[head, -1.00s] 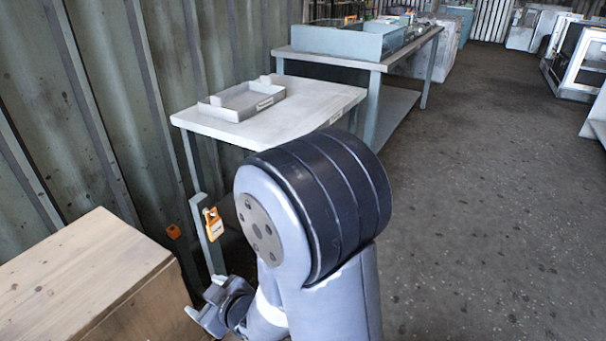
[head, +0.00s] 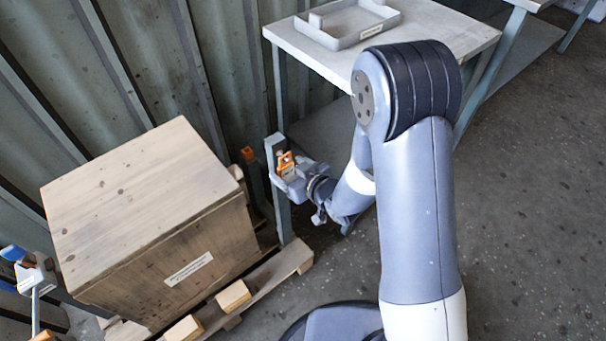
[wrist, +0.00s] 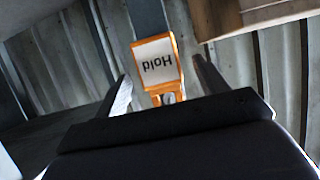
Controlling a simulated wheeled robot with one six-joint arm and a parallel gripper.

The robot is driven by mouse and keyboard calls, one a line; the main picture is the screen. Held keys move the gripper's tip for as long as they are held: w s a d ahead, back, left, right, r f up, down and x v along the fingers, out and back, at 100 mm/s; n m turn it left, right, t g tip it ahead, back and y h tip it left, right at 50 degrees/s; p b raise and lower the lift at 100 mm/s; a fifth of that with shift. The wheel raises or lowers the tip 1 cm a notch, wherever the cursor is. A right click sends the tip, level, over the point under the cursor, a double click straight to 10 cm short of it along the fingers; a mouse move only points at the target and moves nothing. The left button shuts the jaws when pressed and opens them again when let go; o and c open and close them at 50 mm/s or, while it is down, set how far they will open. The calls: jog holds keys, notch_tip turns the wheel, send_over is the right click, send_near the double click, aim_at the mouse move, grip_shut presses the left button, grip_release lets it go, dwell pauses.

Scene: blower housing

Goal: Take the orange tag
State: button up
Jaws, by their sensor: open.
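The orange tag (head: 287,160) hangs at the upper part of a thin grey post (head: 283,215) beside the wooden crate. In the wrist view the tag (wrist: 157,66) has a white face reading "Hold", upside down. A small ring or hook shows at its lower edge in that view. My gripper (head: 288,178) is at the tag, seen from above. In the wrist view my gripper (wrist: 160,78) is open, with one finger on each side of the tag and a visible gap to each. Contact does not show.
A large wooden crate (head: 140,200) on a pallet (head: 260,285) stands left of the post. A pale table (head: 420,25) with a grey tray (head: 350,22) is behind. Another orange piece (head: 248,154) shows left of the post. Open floor (head: 530,220) lies to the right.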

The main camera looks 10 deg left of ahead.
aim_at(287, 166)
jog(key=shift+x, duration=1.95)
jog(key=shift+c, duration=0.2)
jog(key=c, duration=1)
jog(key=shift+r, duration=0.1)
jog(key=shift+r, duration=0.6)
jog(key=shift+s+d+b, duration=0.65)
jog(key=shift+s+d, duration=1.35)
jog(key=shift+d, duration=0.25)
